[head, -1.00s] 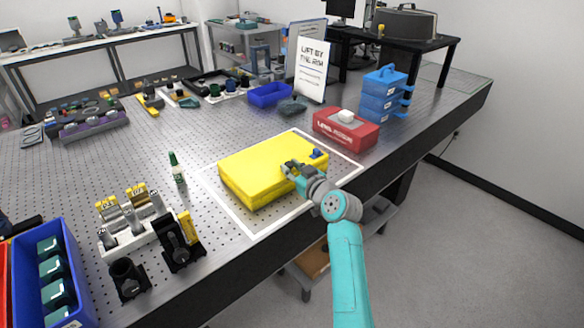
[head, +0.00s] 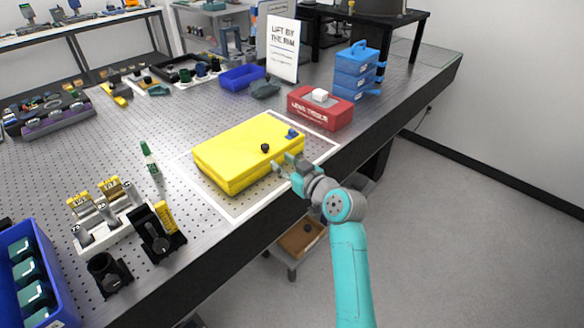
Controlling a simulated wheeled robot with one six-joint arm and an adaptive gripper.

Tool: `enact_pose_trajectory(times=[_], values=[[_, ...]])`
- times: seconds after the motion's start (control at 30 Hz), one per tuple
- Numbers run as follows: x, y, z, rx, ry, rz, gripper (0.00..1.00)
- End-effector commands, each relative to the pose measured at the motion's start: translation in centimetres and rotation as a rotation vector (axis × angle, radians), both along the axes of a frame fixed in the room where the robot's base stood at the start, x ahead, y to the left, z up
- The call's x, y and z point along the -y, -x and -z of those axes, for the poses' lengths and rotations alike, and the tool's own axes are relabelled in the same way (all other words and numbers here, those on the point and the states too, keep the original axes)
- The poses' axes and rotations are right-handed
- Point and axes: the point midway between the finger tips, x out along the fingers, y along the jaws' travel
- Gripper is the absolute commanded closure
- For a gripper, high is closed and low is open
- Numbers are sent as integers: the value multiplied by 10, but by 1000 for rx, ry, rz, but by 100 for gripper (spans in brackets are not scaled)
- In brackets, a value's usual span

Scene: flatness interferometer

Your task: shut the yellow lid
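The yellow case (head: 237,150) lies on the perforated table inside a white outlined rectangle. Its yellow lid (head: 230,140) lies flat on the body, with a seam along the front side, and looks shut. A small black knob (head: 265,147) and a blue piece (head: 291,134) sit on the lid toward its right end. My gripper (head: 283,167) is just off the case's front right edge, with its fingers apart and nothing seen between them. Whether a fingertip touches the case is unclear.
A red tissue box (head: 320,110) and blue stacked boxes (head: 356,72) stand behind to the right. A green-capped bottle (head: 150,160) and a white holder with weights (head: 108,215) stand to the left. The table's front edge is close to my arm.

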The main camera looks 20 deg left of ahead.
Motion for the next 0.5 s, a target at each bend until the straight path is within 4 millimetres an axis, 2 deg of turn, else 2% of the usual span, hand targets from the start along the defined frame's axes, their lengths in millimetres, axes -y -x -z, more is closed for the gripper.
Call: enact_pose_trajectory(times=[0.1,0.2,0.5], values=[[17,10,-4,3,-2,2,64],[25,15,-8,5,-3,2,64],[32,20,-10,4,-5,1,64]])
